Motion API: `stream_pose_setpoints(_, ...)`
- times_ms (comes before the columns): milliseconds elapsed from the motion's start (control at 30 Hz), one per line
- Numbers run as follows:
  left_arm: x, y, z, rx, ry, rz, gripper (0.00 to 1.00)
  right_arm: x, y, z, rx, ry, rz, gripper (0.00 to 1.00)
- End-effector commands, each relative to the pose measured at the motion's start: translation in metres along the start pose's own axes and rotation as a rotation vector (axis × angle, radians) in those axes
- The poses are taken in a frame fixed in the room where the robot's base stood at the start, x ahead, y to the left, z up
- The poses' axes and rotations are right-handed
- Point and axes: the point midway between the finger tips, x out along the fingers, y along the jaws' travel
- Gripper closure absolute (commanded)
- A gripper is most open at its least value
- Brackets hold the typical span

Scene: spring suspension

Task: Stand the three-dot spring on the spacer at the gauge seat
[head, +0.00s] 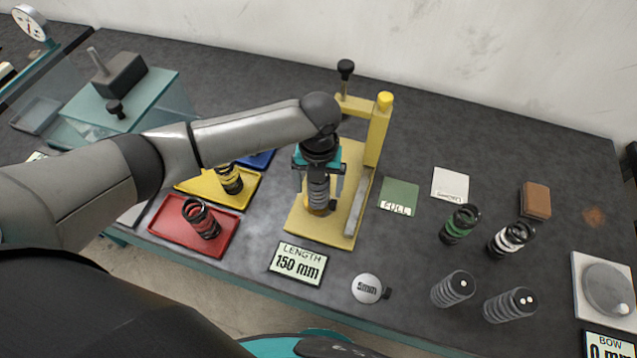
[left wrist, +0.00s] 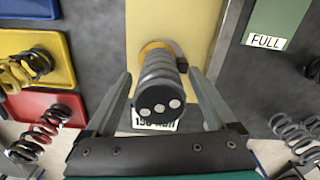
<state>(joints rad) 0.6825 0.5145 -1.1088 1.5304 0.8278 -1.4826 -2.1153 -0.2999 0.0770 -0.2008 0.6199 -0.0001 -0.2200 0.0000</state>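The three-dot spring (left wrist: 158,92) is grey, with three pale dots on its dark end cap. It stands upright on the yellow gauge (head: 350,165), and it also shows in the head view (head: 318,192). A brass-coloured ring (left wrist: 150,46) shows around its foot; I cannot tell whether this is the seat or a spacer. My left gripper (head: 319,184) points down over the spring. Its fingers are on either side of it, with visible gaps in the left wrist view (left wrist: 160,85). A grey disc marked "5mm" (head: 367,288) lies on the bench. My right gripper is not in view.
The length display (head: 298,263) reads 150 mm. Red (head: 165,222) and yellow (head: 195,188) trays with springs lie left of the gauge. A green FULL card (head: 399,194) lies beside the gauge.

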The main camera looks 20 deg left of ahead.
Motion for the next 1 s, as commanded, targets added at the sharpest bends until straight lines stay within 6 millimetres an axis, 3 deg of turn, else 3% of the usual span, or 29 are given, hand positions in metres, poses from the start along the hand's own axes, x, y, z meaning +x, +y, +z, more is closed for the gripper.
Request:
stream_pose_setpoints(233,-0.001,0.0,0.0,0.0,0.0,-0.001,0.09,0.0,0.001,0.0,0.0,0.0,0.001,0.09)
stream_pose_setpoints(367,-0.012,0.0,0.001,0.0,-0.002,-0.002,0.09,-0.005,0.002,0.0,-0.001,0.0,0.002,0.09)
stream_pose_setpoints(800,-0.102,0.0,0.001,0.0,-0.004,-0.002,0.09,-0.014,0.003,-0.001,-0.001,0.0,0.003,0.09)
stream_pose_setpoints(1000,-0.127,-0.001,0.001,-0.001,-0.001,-0.002,0.09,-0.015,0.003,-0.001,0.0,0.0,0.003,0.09)
